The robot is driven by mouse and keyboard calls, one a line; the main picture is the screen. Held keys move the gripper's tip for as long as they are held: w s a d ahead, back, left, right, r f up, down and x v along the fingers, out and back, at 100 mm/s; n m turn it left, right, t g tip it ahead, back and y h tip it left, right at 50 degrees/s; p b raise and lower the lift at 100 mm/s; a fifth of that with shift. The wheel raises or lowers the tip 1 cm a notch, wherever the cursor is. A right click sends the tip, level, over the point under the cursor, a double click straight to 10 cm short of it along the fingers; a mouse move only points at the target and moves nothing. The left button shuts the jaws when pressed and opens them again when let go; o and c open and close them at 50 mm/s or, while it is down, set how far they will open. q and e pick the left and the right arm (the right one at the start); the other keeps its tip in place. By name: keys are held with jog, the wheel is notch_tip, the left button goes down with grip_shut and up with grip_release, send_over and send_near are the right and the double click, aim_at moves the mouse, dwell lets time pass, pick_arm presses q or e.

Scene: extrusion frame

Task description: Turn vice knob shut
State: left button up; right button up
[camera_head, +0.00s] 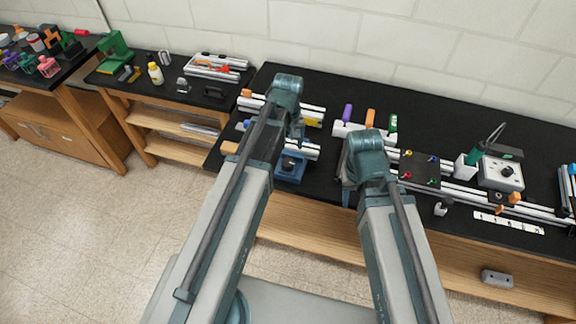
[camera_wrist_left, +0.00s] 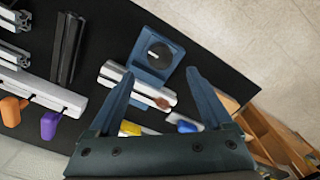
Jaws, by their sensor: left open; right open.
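The blue vice (camera_head: 291,168) stands near the front edge of the black table, with a dark round knob (camera_head: 288,163). In the left wrist view the vice (camera_wrist_left: 151,76) and its dark knob (camera_wrist_left: 159,54) with a pale mark lie beyond the fingertips. A silver extrusion (camera_wrist_left: 112,77) runs along the vice; whether it is clamped I cannot tell. My left gripper (camera_wrist_left: 160,76) is open and empty, pointing toward the vice; in the head view (camera_head: 297,132) it hangs above and behind it. My right gripper (camera_head: 346,190) is open, to the right of the vice, its fingers partly hidden.
Orange, purple and green-handled items (camera_head: 370,119) stand on extrusions behind my right arm. A dark plate with coloured knobs (camera_head: 420,170) and a soldering station (camera_head: 500,174) stand to the right. Side tables with tools are at the left. The table's front edge is close to the vice.

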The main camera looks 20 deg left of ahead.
aim_at(288, 162)
pick_arm(q)
notch_tip(288, 162, down, 8)
jog(key=b, duration=0.6)
jog(key=shift+r+b, duration=0.1)
jog(key=shift+b, duration=0.25)
grip_shut()
jog(key=shift+m, duration=1.6)
grip_release()
jog(key=shift+r, duration=0.1)
